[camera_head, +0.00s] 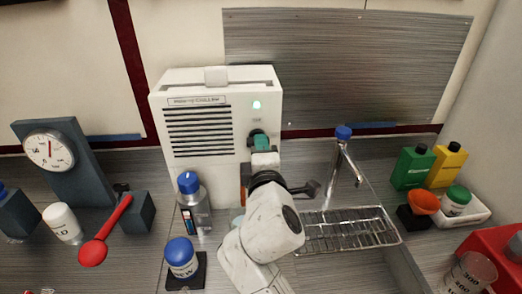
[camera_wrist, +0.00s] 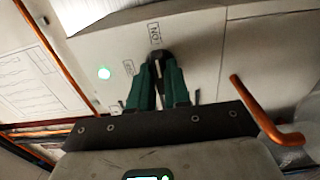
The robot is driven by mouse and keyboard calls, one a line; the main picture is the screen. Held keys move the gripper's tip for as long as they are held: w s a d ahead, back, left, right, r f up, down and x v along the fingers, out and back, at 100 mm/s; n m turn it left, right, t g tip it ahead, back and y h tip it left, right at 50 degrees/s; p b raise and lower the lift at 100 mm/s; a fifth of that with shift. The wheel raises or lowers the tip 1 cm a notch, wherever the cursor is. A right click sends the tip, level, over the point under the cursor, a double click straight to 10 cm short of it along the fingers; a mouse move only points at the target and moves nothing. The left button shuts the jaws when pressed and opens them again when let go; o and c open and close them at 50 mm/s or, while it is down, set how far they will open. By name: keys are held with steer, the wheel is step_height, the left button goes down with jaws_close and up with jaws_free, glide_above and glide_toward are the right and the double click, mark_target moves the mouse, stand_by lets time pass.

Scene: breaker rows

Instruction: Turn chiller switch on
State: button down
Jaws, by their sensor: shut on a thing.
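The chiller (camera_head: 200,178) is a white box with a black vent grille, standing against the back wall. My gripper (camera_head: 260,141) is at the chiller's right front, below the light. In the wrist view its green fingers (camera_wrist: 160,68) are shut on the dark switch knob (camera_wrist: 158,54). An ON label (camera_wrist: 154,33) is just beyond the knob, and a smaller label (camera_wrist: 128,67) is to its left. The fingers hide most of the knob.
A clear bottle with a blue cap (camera_head: 194,207) stands before the chiller, with a blue-lidded jar (camera_head: 181,258) nearer. A sink tap (camera_head: 347,160) and wire rack (camera_head: 347,230) are right of my arm. A dial gauge (camera_head: 50,148) and red spoon (camera_head: 95,251) are left.

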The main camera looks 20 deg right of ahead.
steer(key=shift+f, duration=0.15)
stand_by(0.3)
steer(key=c, duration=1.1)
jaws_free()
steer(key=shift+s, duration=0.1)
steer(key=b+v, duration=0.1)
steer(key=v, duration=0.9)
steer(key=shift+s+a, duration=0.1)
steer(key=shift+s, duration=0.2)
